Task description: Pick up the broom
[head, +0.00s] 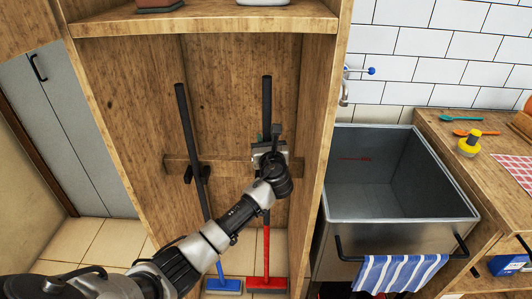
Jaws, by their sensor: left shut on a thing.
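A broom with a black upper handle (267,95), a red lower pole and a red head (266,284) stands nearly upright in the open wooden cabinet. My left gripper (271,148) is shut on its black handle, in front of the wooden rail. The gripper and wrist hide the middle of the handle. A second long-handled tool with a black grip (188,125) and a blue head (222,286) leans to its left, at a black holder (197,174) on the rail. My right gripper is not in view.
The cabinet's side walls flank both tools, and a shelf (205,22) is above them. A metal sink (395,215) with a striped towel (400,272) stands right of the cabinet.

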